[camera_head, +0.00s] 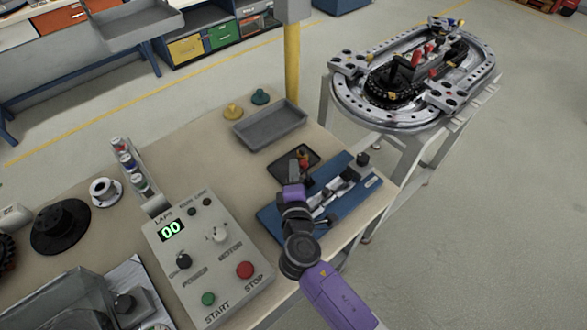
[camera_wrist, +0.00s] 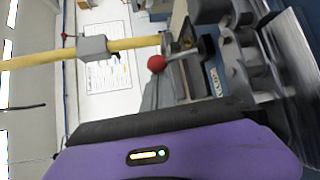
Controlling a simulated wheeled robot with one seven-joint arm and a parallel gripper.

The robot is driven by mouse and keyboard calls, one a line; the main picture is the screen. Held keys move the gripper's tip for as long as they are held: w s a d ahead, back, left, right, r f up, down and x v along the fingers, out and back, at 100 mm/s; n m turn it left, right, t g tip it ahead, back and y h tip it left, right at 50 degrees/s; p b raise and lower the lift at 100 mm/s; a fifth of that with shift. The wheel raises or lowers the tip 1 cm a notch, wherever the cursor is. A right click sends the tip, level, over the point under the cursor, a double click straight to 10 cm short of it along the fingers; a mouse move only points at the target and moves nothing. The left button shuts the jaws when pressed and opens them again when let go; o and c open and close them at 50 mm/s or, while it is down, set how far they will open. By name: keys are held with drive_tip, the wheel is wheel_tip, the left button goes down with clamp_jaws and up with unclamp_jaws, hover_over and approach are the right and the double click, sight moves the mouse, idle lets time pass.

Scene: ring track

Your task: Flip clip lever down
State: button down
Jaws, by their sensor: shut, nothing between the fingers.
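A blue fixture plate (camera_head: 268,222) lies at the table's front right edge, with a row of grey and black clamp parts (camera_head: 335,192) along it. In the wrist view a lever with a red ball knob (camera_wrist: 156,63) stands out from grey metal parts (camera_wrist: 243,65). I take this for the clip lever; its exact angle is hard to tell. My gripper (camera_head: 299,163), purple and black, reaches over the plate's left side near a small black tray. It is shut and empty. Its fingertips are small in the head view, and I cannot tell whether they touch anything.
A control box (camera_head: 205,255) with a display reading 00 stands left of the plate. A grey tray (camera_head: 270,127) and the black tray (camera_head: 313,153) lie behind. A yellow post (camera_head: 292,65) rises behind the table. The oval ring track (camera_head: 365,118) stands on a separate stand at right.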

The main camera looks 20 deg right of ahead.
sight(303, 167)
drive_tip(key=shift+s+d+m+t+b, duration=0.15)
drive_tip(key=shift+s+m+t+b, duration=0.4)
drive_tip(key=shift+b, duration=1.6)
drive_tip(key=shift+s+d+r+b, duration=0.15)
drive_tip(key=shift+s+d+b, duration=0.1)
drive_tip(key=shift+s+b, duration=0.4)
drive_tip(key=shift+s+d+b, duration=0.2)
drive_tip(key=shift+s+b, duration=0.2)
drive_tip(key=shift+s, duration=0.1)
drive_tip(key=shift+r, duration=0.1)
drive_tip(key=b+v, duration=0.1)
drive_tip(key=v, duration=0.6)
drive_tip(key=shift+s+a, duration=0.2)
drive_tip(key=shift+s, duration=0.15)
